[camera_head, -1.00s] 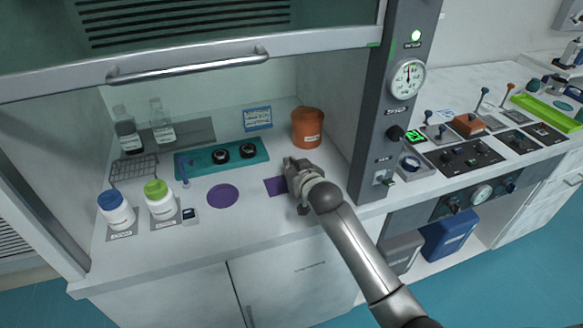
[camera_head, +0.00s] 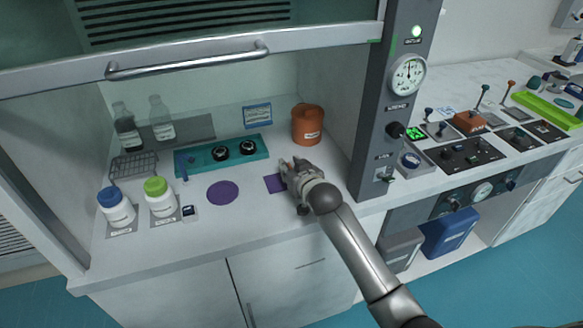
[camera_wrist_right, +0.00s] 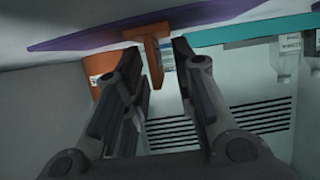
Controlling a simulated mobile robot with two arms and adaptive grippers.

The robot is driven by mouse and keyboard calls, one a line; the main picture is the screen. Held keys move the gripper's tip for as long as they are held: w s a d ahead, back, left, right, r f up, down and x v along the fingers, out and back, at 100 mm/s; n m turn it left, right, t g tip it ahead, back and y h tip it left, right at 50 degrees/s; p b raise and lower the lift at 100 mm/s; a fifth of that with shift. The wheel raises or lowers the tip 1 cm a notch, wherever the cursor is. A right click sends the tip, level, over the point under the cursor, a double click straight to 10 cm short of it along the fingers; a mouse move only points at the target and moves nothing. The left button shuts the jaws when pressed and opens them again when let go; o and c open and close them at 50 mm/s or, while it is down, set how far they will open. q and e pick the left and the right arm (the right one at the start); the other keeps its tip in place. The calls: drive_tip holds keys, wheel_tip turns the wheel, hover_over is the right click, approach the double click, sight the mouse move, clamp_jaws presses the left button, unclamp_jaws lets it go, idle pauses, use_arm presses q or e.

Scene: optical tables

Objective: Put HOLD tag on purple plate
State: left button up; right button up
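A purple rectangular plate (camera_head: 272,184) lies flat on the hood worktop and is partly hidden behind my right gripper (camera_head: 291,166). In the right wrist view the purple plate (camera_wrist_right: 100,36) spans the top, with an orange T-shaped piece (camera_wrist_right: 155,62), which looks like the HOLD tag, against it. The fingers of my right gripper (camera_wrist_right: 156,58) are apart, one on each side of the tag's stem, with gaps visible. No lettering on the tag is readable. The head view does not show the tag clearly behind the gripper. My left gripper is not in view.
A round purple mat (camera_head: 222,192) lies to the left. An orange pot (camera_head: 307,126) stands close behind my right gripper. A teal strip (camera_head: 200,157) with black knobs lies further back. White bottles (camera_head: 161,200) stand at left. The hood's side post (camera_head: 380,130) is at right.

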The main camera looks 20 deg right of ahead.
drive_tip(key=shift+r, duration=0.1)
drive_tip(key=shift+r, duration=0.25)
drive_tip(key=v, duration=1.2)
drive_tip(key=shift+r, duration=0.35)
drive_tip(key=shift+d, duration=0.15)
idle(0.8)
